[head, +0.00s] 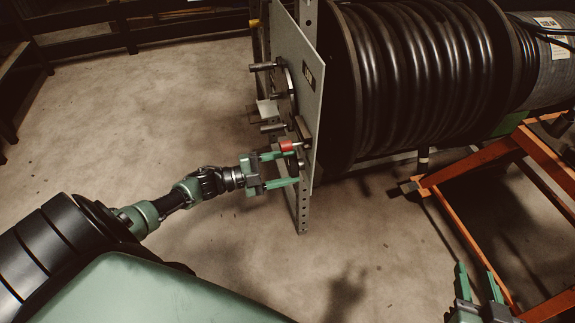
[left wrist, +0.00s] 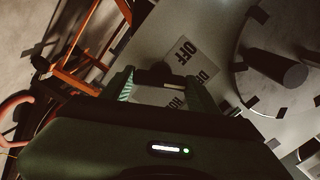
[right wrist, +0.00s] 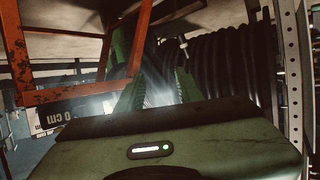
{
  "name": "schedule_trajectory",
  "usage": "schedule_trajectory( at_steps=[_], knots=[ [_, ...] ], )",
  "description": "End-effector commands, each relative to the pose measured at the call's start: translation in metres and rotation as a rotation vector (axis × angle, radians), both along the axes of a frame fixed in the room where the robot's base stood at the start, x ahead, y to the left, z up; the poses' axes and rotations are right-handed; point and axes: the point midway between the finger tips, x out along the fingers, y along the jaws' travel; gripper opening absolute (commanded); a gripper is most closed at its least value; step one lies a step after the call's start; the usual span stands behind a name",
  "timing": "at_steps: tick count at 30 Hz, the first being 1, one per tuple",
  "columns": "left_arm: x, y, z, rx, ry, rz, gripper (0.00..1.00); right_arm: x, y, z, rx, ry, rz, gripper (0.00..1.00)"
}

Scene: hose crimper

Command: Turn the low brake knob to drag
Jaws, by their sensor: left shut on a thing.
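The grey brake panel (head: 312,80) stands upright beside the hose reel. My left gripper (head: 297,164) reaches its lower part from the left. It is shut on the low brake knob, mostly hidden in the head view. In the left wrist view, the dark knob bar (left wrist: 158,77) shows between the fingertips (left wrist: 163,84). A label plate (left wrist: 190,62) behind it reads OFF and DR..., with a partly covered word starting HO below; I cannot tell which mark the knob points to. My right gripper (head: 479,281) is open and empty at the lower right; it also shows in the right wrist view (right wrist: 158,80).
A large reel of black hose (head: 415,75) stands behind the panel. Several pegs or handles (head: 263,66) stick out of the panel above my left gripper. A red part (head: 287,146) is close to its upper finger. An orange frame (head: 455,185) stands at right.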

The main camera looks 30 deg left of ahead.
Motion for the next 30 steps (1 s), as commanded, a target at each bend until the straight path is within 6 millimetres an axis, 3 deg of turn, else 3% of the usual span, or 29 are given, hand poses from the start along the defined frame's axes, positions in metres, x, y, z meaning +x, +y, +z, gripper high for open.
schedule_trajectory(
  at_steps=[11, 12, 14, 24, 30],
  knots=[
    [0.0, 0.001, -0.001, -0.002, 0.005, 0.002, 0.2, -0.001, 0.0, -0.002, -0.002, 0.009, -0.001, 0.36],
    [0.0, 0.001, -0.001, -0.002, 0.004, 0.002, 0.66, -0.001, 0.0, -0.002, -0.002, 0.009, -0.001, 0.36],
    [0.0, 0.001, -0.001, -0.002, 0.004, 0.002, 0.82, -0.001, 0.0, -0.002, -0.002, 0.009, -0.001, 0.36],
    [-0.001, 0.001, 0.0, -0.002, 0.004, 0.001, 0.82, -0.001, 0.0, -0.001, -0.002, 0.009, 0.0, 0.36],
    [-0.021, 0.018, 0.0, -0.002, 0.007, 0.002, 0.82, -0.011, -0.006, -0.016, -0.024, 0.099, -0.008, 0.36]
  ],
)
